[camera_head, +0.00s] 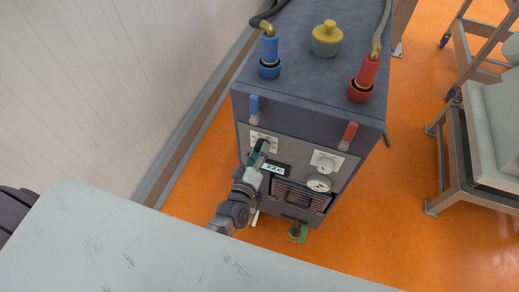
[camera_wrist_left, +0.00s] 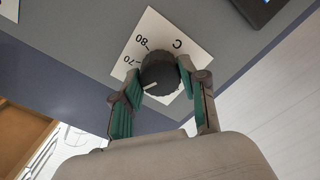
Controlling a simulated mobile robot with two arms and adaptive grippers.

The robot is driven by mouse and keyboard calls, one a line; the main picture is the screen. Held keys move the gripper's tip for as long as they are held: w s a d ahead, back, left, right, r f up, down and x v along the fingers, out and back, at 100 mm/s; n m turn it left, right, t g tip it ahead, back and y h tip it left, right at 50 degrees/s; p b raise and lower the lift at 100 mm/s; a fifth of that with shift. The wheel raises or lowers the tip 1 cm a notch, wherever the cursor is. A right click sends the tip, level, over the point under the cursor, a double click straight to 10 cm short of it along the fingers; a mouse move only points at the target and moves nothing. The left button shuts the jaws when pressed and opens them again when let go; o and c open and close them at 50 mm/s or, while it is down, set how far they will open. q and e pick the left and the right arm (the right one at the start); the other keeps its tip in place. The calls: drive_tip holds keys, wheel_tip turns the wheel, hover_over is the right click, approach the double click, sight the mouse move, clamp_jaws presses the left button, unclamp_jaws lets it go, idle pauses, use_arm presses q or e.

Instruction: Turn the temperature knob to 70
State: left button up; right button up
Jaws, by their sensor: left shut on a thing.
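The temperature knob (camera_wrist_left: 161,68) is a black ridged dial on a white scale plate in the left wrist view. Its white pointer line points left and slightly down, below the printed 70; the 80 and a C stand higher on the plate. My left gripper (camera_wrist_left: 159,80) is shut on the knob, with a green-padded finger on each side. In the head view the scale plate (camera_head: 257,138) is on the machine's front at upper left, and my left gripper (camera_head: 259,152) covers most of the knob. My right gripper is out of view.
The grey machine (camera_head: 300,110) also carries a small display (camera_head: 275,168), a gauge (camera_head: 318,183), and blue (camera_head: 270,50) and red (camera_head: 366,72) pipe fittings.

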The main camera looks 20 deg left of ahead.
use_arm(q)
drive_tip(key=shift+f+m+p, duration=0.15)
drive_tip(key=shift+m+p, duration=0.55)
drive_tip(key=shift+m, duration=3.2)
drive_tip(key=shift+s, duration=0.1)
drive_tip(key=o, duration=1.1)
drive_tip(key=shift+o, duration=0.2)
drive_tip(key=s, duration=1.2)
drive_tip(key=shift+a, duration=0.15)
